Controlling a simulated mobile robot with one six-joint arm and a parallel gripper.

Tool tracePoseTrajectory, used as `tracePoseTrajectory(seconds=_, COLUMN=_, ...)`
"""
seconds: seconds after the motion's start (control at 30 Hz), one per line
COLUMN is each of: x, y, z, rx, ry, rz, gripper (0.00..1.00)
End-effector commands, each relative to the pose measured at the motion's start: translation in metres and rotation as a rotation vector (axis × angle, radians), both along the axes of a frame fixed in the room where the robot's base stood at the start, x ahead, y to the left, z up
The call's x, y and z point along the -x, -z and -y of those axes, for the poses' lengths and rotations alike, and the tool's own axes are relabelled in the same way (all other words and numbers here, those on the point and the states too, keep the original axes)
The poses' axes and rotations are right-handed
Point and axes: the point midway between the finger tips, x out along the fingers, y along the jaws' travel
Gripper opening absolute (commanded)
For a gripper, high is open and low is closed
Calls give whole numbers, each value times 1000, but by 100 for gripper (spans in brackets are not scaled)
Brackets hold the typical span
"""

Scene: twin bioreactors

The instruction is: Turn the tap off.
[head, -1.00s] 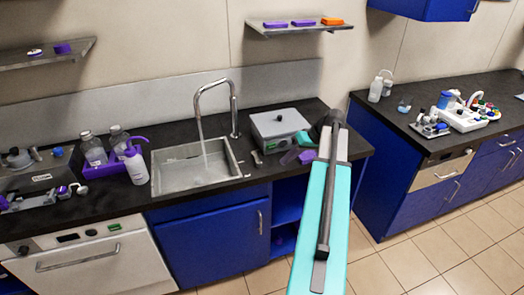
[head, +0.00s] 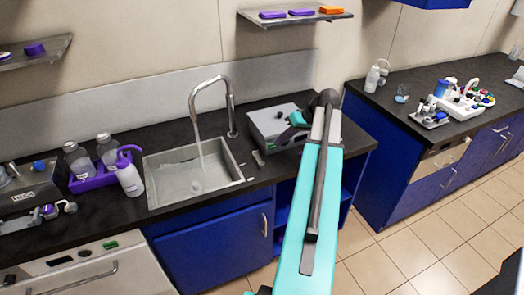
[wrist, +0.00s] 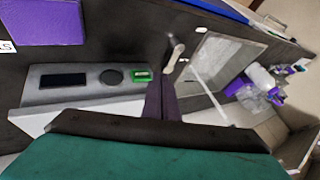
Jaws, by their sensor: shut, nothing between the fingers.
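The tap (head: 213,80) is a tall silver gooseneck at the back of the sink (head: 215,194). A thin stream of water runs from its spout into the basin. A small pale lever-like piece (head: 257,157) stands right of the sink; it also shows in the wrist view (wrist: 175,55), just beyond my fingertips. I cannot tell whether it touches them. My gripper (wrist: 163,85) is shut and empty. In the head view my gripper (head: 293,130) is partly hidden by my arm, in front of the grey box.
A grey box (head: 268,122) with a green button (wrist: 141,75) stands right of the sink. Purple-trayed bottles (head: 100,178) and a white bottle with a purple top (head: 129,175) stand left of it. A shelf (head: 300,20) hangs above.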

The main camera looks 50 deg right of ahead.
Motion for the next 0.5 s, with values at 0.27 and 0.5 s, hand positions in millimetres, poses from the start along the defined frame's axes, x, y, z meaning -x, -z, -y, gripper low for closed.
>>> tracePoseTrajectory(seconds=0.27, x=0, y=0, z=0, rx=0, ry=0, rz=0, gripper=0)
tracePoseTrajectory(seconds=0.5, x=-3, y=4, z=-2, rx=-1, ry=-1, rz=-1, gripper=0)
